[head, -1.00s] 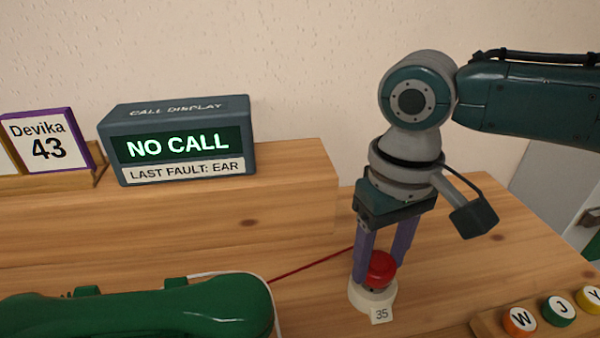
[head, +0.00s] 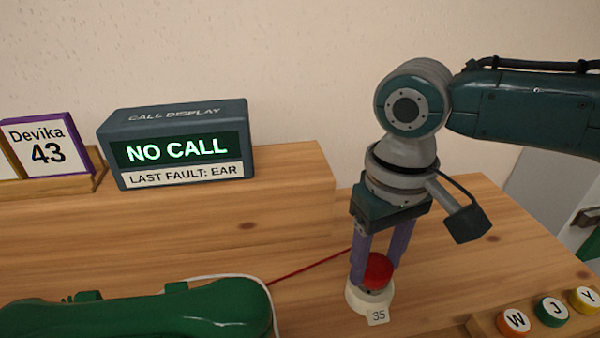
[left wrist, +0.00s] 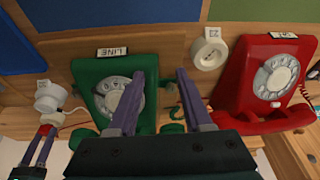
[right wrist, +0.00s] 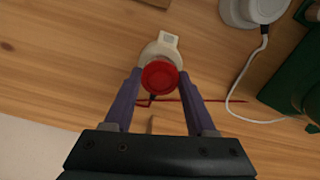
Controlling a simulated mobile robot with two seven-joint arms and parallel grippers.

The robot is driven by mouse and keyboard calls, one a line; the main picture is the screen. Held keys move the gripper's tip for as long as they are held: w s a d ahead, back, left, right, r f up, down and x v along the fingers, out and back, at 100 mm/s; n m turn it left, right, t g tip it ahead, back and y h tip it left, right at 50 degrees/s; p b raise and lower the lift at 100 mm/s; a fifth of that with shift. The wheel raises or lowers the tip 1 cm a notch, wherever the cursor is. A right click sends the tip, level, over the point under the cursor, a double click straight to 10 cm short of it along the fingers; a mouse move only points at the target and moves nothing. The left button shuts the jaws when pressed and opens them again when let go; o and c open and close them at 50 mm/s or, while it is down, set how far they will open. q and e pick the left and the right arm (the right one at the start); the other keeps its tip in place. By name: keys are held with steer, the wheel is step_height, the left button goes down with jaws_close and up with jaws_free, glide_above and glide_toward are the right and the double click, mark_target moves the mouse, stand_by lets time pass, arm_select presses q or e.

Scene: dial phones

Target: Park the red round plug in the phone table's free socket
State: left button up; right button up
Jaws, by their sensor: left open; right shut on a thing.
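The red round plug (head: 378,267) is between the fingers of my right gripper (head: 375,274), which is shut on it. The plug sits at the top of a white round socket (head: 357,298) tagged 35; I cannot tell whether it is fully seated.
Another white round fitting (left wrist: 208,52) stands between the green phone and the red phone (left wrist: 262,80). A white fitting with a white cord (left wrist: 48,97) is left of the green phone. Lettered buttons (head: 552,311) lie right of socket 35. The call display (head: 180,145) reads NO CALL.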

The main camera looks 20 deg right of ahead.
steer(key=shift+f+b, duration=0.35)
steer(key=shift+f, duration=0.4)
steer(key=o, duration=1.3)
steer(key=shift+c, duration=0.2)
steer(key=shift+r, duration=0.1)
step_height(320, 180, up, 10)
steer(key=p, duration=0.3)
